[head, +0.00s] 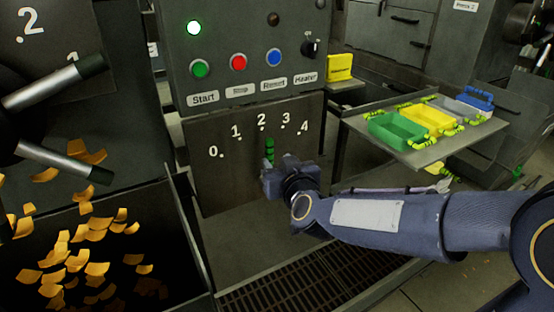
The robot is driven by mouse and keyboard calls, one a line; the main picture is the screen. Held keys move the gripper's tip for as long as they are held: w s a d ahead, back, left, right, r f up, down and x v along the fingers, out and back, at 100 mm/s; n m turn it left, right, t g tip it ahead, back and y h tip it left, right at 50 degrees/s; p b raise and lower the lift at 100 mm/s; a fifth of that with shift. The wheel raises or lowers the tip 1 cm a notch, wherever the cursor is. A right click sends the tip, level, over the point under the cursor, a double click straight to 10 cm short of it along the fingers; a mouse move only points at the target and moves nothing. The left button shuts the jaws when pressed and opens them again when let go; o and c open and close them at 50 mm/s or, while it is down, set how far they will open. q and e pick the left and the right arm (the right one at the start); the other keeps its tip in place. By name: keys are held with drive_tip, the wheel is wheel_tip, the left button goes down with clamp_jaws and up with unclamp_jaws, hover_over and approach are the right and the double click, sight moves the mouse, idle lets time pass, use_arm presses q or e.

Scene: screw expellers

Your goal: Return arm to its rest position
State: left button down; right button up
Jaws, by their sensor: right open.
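My right arm comes in from the right edge and reaches across to the front of the control cabinet (258,197). My right gripper (270,172) is at the cabinet's lower panel, just below a green lever knob (269,150) under the numeral 2 on the 0 to 4 scale. The gripper is open. Its fingers are small and partly hidden, and I cannot tell whether they touch the lever. My left gripper is not in view.
The cabinet carries a green button (200,69), a red button (239,62) and a lit lamp (194,27). Handles with dark grips (60,165) and a bin of orange chips (90,250) are left. A shelf (440,150) holds coloured trays behind my right arm.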

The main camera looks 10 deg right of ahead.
drive_tip(key=s+d+f+m+g+y+p, duration=0.1)
drive_tip(key=s+d+f+g+p, duration=0.1)
drive_tip(key=s, duration=1.3)
drive_tip(key=s+d+f+m+g+y+p, duration=0.1)
drive_tip(key=s+d+g+p, duration=0.3)
drive_tip(key=s, duration=1.1)
drive_tip(key=d+f+m+g, duration=0.1)
drive_tip(key=d+g, duration=0.1)
drive_tip(key=g, duration=0.2)
drive_tip(key=shift+s+d, duration=0.4)
